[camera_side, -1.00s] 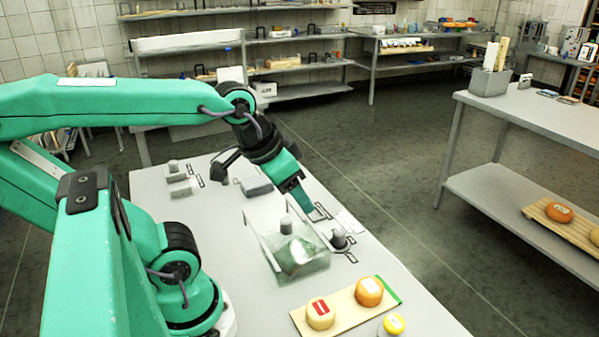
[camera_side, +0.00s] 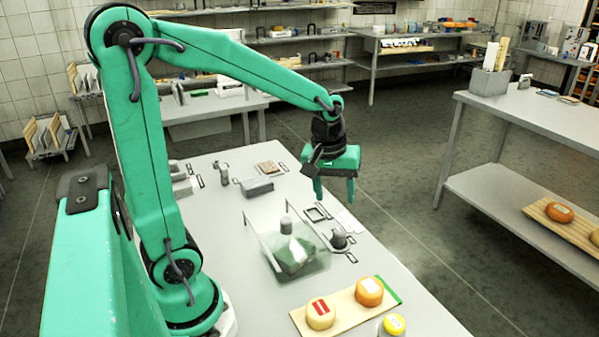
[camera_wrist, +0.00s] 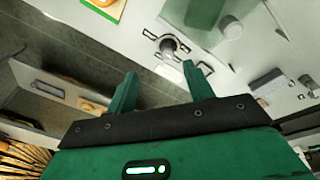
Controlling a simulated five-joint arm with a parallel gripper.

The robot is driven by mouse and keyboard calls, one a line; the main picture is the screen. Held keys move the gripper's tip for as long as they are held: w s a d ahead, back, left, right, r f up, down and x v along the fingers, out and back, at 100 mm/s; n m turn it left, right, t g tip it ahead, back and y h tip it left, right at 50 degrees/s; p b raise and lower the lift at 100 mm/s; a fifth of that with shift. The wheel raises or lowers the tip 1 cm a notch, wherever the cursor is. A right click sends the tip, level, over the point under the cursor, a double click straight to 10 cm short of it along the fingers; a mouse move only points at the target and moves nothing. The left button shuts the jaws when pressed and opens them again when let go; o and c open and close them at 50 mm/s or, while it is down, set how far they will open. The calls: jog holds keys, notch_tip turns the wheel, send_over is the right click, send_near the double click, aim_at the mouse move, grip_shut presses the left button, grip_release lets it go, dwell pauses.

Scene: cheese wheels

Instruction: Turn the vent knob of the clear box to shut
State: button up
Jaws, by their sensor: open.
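The clear box (camera_side: 318,262) stands on the table with a greenish block showing inside. A grey round knob (camera_side: 286,225) shows at its top; its turn setting cannot be read. In the wrist view the box (camera_wrist: 205,12) is at the top edge and the grey knob (camera_wrist: 231,28) is beside it. My gripper (camera_side: 335,197) is open and empty, pointing down above the table's right side, behind and right of the box, apart from it. Both fingers (camera_wrist: 158,77) show in the wrist view.
A dark knob-shaped piece (camera_side: 338,239) stands right of the box; it also shows in the wrist view (camera_wrist: 169,46). A board (camera_side: 345,317) with cheese wheels lies in front. A grey block (camera_side: 257,186) and small pieces lie behind. The table's right edge is near my gripper.

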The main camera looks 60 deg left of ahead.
aim_at(339, 231)
jog(key=w+a+f+n, duration=0.1)
jog(key=f+n, duration=0.1)
jog(key=f, duration=0.1)
jog(key=w+a+f+n+g, duration=0.1)
jog(key=w+f, duration=0.1)
jog(key=f, duration=0.1)
jog(key=w+a+f+n+g, duration=0.1)
jog(key=w+a+f+n, duration=0.1)
jog(key=f, duration=0.1)
jog(key=shift+n, duration=0.3)
jog(key=shift+f, duration=0.1)
jog(key=shift+f, duration=3.85)
jog(key=c, duration=1)
jog(key=shift+o, duration=0.2)
